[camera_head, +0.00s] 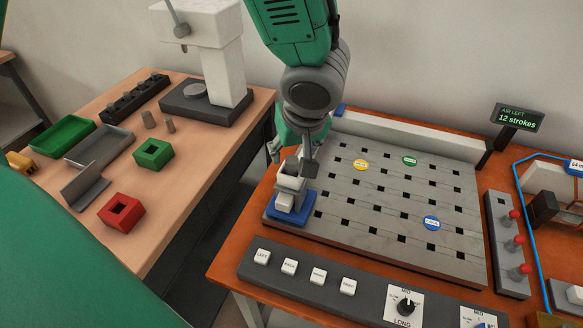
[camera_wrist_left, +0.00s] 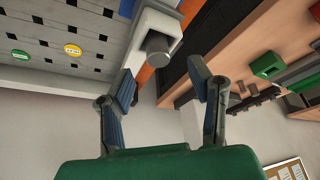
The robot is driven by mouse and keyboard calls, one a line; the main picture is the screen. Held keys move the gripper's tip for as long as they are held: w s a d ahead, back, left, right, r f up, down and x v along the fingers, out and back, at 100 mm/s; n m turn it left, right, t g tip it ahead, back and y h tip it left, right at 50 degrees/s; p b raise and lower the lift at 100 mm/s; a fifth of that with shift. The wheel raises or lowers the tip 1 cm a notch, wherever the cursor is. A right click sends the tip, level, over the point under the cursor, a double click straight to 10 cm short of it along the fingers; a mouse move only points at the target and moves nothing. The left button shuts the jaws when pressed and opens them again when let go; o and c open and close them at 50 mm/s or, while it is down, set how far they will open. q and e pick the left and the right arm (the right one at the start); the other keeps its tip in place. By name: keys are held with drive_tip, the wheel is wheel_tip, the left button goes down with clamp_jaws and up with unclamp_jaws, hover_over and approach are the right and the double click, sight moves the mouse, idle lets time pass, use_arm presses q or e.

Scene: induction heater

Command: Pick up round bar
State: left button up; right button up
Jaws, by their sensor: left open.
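A short grey round bar (camera_head: 291,166) stands upright in a pale block-shaped holder (camera_head: 290,184) with a blue base, at the left corner of the slotted plate. My left gripper (camera_head: 293,157) comes down from above at this holder, and one dark finger partly hides its right side. In the left wrist view the fingers (camera_wrist_left: 163,76) are spread with nothing between them. There the bar's round end (camera_wrist_left: 158,44) shows just beyond the fingertips, roughly centred between them. I cannot tell how far the tips are from the bar. My right gripper is not in view.
The grey slotted plate (camera_head: 385,205) has coloured discs on it, with a button panel (camera_head: 318,279) in front. The left table holds a red block (camera_head: 121,212), a green block (camera_head: 153,154), two small grey cylinders, trays and a press (camera_head: 215,75). A gap separates the tables.

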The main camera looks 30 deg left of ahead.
sight(293, 160)
use_arm(q)
drive_tip(key=shift+a+f, duration=0.2)
drive_tip(key=shift+f, duration=0.2)
drive_tip(key=shift+w+a+f, duration=0.1)
drive_tip(key=shift+w+f, duration=0.15)
drive_tip(key=shift+f, duration=0.35)
drive_tip(key=shift+w+f, duration=0.2)
drive_tip(key=shift+f, duration=0.4)
drive_tip(key=shift+w+a+f, duration=0.1)
drive_tip(key=shift+w+f, duration=0.15)
drive_tip(key=shift+f, duration=0.35)
drive_tip(key=shift+s+a, duration=0.1)
drive_tip(key=shift+c, duration=0.5)
drive_tip(key=shift+a, duration=0.1)
clamp_jaws()
